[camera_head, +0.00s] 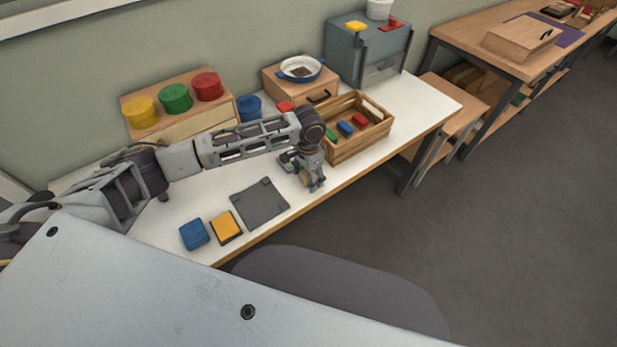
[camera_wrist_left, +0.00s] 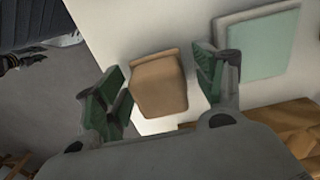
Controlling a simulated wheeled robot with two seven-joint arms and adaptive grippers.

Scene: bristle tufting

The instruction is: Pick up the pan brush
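A tan, wooden-looking block, which I take to be the pan brush (camera_wrist_left: 158,84), stands on the white table near its front edge. In the head view only a small tan part of it (camera_head: 305,179) shows at my gripper; I cannot make out bristles. My left gripper (camera_head: 309,182) points down at it beside the wooden crate. In the left wrist view the green-padded fingers of my left gripper (camera_wrist_left: 165,92) are apart, one on each side of the block, with a visible gap on the right. My right gripper is not in view.
The wooden crate (camera_head: 359,143) with coloured blocks stands just right of my gripper. A dark grey mat (camera_head: 260,203), an orange piece (camera_head: 226,227) and a blue piece (camera_head: 194,234) lie to the left. A pale green square (camera_wrist_left: 262,45) lies nearby. A chair (camera_head: 335,290) is in front.

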